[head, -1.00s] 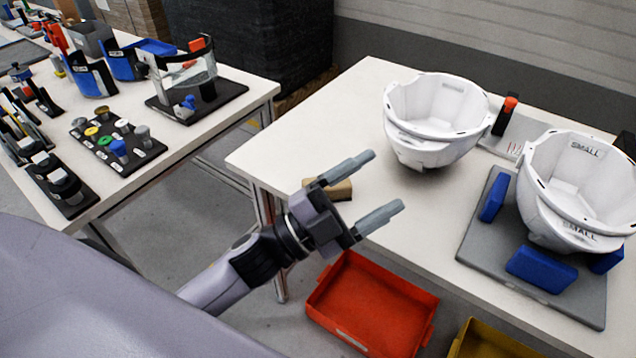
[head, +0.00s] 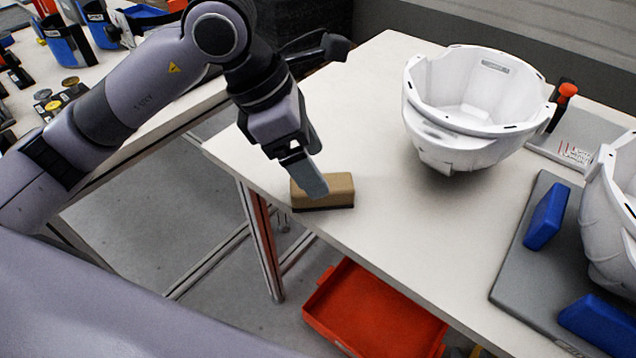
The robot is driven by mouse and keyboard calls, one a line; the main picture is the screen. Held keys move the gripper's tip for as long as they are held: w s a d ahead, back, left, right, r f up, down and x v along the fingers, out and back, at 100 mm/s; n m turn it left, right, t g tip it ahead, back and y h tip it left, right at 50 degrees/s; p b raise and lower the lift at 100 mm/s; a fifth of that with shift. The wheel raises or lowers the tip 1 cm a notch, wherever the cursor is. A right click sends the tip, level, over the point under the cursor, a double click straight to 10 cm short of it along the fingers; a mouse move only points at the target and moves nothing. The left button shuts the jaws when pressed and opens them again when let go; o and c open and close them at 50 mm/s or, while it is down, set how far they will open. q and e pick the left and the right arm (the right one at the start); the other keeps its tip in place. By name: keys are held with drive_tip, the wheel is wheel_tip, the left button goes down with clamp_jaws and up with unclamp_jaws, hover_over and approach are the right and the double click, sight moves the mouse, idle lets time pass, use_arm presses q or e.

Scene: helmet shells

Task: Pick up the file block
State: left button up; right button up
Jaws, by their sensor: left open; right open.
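The file block (head: 338,191) is a small tan block with a dark underside. It lies on the white table (head: 375,130) near its left front edge. My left gripper (head: 308,180) points down at the block's left part. One grey finger shows in front of the block and covers part of it; the other finger is mostly hidden. The jaws are open. I cannot tell whether the finger touches the block. My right gripper is not in view.
A white helmet shell (head: 465,110) stands right of the block, and another (head: 615,210) sits at the right edge by a grey board (head: 530,265) with blue pads. A red bin (head: 375,310) is below the table edge. Bare tabletop lies between block and shells.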

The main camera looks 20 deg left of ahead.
use_arm(q)
drive_tip(key=shift+w+a, duration=0.3)
drive_tip(key=shift+a, duration=0.1)
drive_tip(key=shift+w+f+y, duration=0.1)
drive_tip(key=shift+f+y, duration=0.2)
drive_tip(key=shift+f, duration=0.05)
drive_tip(key=x, duration=0.6)
drive_tip(key=shift+w+f, duration=0.15)
drive_tip(key=shift+f+b, duration=0.2)
drive_tip(key=shift+b, duration=0.35)
drive_tip(key=shift+c, duration=0.3)
drive_tip(key=c, duration=1.1)
